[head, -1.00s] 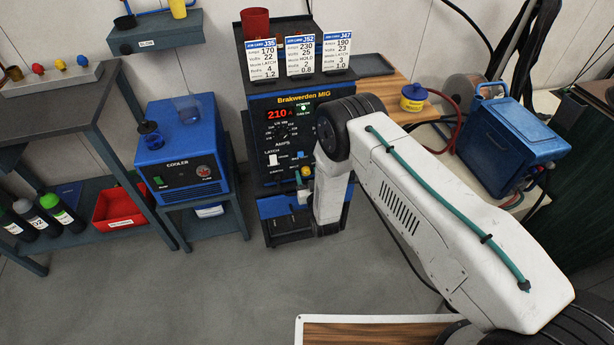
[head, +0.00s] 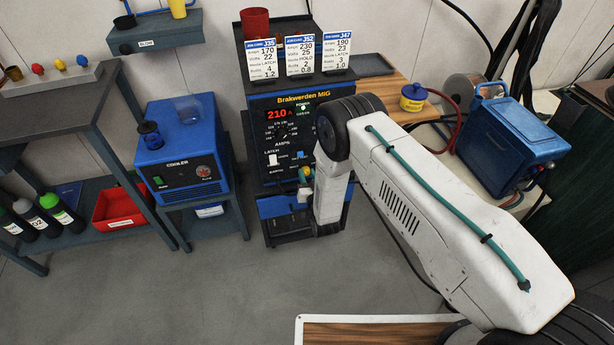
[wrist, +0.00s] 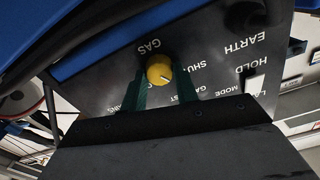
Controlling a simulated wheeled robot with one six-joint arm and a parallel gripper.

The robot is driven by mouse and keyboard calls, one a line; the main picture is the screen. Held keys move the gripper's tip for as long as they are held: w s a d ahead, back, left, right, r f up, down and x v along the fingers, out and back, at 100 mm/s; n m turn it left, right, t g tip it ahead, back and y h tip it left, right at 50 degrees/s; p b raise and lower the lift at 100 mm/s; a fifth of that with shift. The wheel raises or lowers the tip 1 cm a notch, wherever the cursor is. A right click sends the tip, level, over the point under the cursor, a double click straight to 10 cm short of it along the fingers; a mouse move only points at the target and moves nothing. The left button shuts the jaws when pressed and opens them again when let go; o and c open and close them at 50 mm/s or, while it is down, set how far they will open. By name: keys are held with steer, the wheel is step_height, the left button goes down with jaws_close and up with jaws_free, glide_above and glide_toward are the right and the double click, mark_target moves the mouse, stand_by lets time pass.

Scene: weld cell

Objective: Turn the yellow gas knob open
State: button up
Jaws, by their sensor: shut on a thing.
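The yellow gas knob (wrist: 159,70) sits on the dark front panel of the welder, beside the word GAS, in the wrist view. A short pale mark shows on its lower right side, and part of the word SHUT is readable to its right. My gripper (wrist: 161,73) has its two dark green fingers on either side of the knob, shut on it. In the head view my gripper (head: 305,175) is at the lower right of the welder front (head: 268,150), partly hidden by my arm. The knob is too small there to read its angle.
Job cards (head: 300,54) and a red cup (head: 255,22) stand on the welder. A blue cooler (head: 183,150) stands to its left, and a blue wire feeder (head: 508,140) to the right. Open floor (head: 190,290) lies in front.

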steer(key=m, duration=1.1)
steer(key=shift+d+f+m, duration=0.1)
steer(key=shift+m, duration=2)
steer(key=o, duration=1)
steer(key=shift+c, duration=0.2)
